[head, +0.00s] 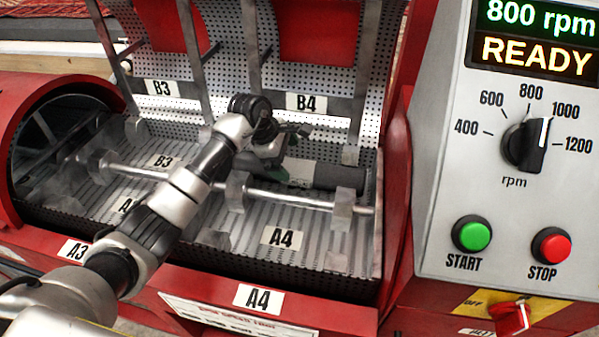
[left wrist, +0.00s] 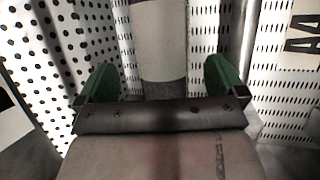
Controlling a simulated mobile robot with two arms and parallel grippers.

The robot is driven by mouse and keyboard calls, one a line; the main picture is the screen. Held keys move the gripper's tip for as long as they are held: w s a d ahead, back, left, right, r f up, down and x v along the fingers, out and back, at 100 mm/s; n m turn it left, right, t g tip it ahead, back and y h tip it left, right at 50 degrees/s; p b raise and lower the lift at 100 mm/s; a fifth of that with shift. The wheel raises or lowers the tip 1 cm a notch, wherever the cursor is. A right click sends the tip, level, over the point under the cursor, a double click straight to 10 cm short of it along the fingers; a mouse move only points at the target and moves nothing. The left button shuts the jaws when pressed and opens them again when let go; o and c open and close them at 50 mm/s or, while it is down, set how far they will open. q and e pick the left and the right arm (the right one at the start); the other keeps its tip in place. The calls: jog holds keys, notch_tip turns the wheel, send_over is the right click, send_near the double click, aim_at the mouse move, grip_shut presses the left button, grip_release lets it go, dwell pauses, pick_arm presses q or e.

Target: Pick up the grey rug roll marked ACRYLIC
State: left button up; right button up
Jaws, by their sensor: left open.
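A grey rug roll (head: 328,175) lies along the perforated trough below the B4 label. Its left part is hidden behind my left arm and gripper; I cannot read any marking on it. My left gripper (head: 281,172) is over the roll's left part. In the left wrist view, the open green fingertips (left wrist: 160,84) stand either side of a roll with a pale section (left wrist: 158,40) and a darker grey section, with gaps visible beside it. I cannot tell how far down the fingers reach. My right gripper is not in view.
A metal rod with grey blocks (head: 290,199) runs in front of the roll. Upright metal dividers (head: 364,75) rise behind. A red wall (head: 397,185) closes the right end, beside the control panel (head: 450,150) reading READY. The A4 slot (head: 300,260) looks empty.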

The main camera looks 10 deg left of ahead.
aim_at(294, 164)
pick_arm(q)
jog(key=x, duration=0.6)
jog(key=shift+s+d+r, duration=0.1)
jog(key=shift+d, duration=0.1)
jog(key=c, duration=1.2)
jog(key=shift+r, duration=0.15)
jog(key=shift+c, duration=0.9)
